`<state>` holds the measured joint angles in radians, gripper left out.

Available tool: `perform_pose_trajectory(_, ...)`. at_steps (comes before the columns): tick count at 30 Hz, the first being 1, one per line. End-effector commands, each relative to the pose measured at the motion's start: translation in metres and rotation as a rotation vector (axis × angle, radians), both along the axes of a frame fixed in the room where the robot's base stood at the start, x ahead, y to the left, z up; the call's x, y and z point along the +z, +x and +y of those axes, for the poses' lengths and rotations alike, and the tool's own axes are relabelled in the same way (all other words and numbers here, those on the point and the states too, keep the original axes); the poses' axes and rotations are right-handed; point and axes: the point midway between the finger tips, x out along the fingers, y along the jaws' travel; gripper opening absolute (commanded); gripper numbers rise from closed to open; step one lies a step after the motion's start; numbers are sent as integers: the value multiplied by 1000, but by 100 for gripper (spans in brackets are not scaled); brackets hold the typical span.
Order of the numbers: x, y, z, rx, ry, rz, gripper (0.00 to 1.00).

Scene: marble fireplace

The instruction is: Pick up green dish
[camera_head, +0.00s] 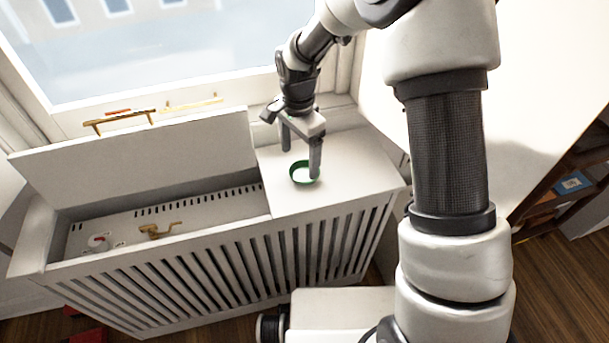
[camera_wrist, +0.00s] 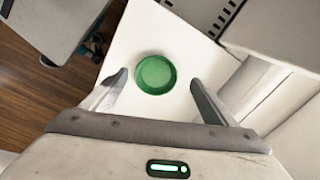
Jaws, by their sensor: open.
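The green dish (camera_head: 303,172) is small and round and sits upright on the white top of the radiator cover (camera_head: 350,165), near its right end. In the wrist view the dish (camera_wrist: 156,74) lies just beyond the fingertips, roughly centred between them. My gripper (camera_head: 301,163) points down over the dish with its fingers apart. In the wrist view my gripper (camera_wrist: 158,78) is open with nothing between the fingers. The right finger hides a small part of the dish's edge in the head view.
Left of the dish, a raised lid (camera_head: 140,160) stands over an open compartment (camera_head: 190,215) with a brass handle (camera_head: 160,230) inside. A window (camera_head: 160,45) rises behind. Bookshelves (camera_head: 565,190) stand at the right. The cover's top around the dish is clear.

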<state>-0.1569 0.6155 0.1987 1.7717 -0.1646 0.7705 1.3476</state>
Motion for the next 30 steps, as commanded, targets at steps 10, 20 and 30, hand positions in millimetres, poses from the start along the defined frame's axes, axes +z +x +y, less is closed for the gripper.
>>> perform_pose_trajectory(10, -38, -3, -6, 0, 0, 3, 80)
perform_pose_trajectory(20, -53, -2, -5, 0, 1, -1, 80)
perform_pose_trajectory(30, -52, -2, -5, 0, 1, -2, 36)
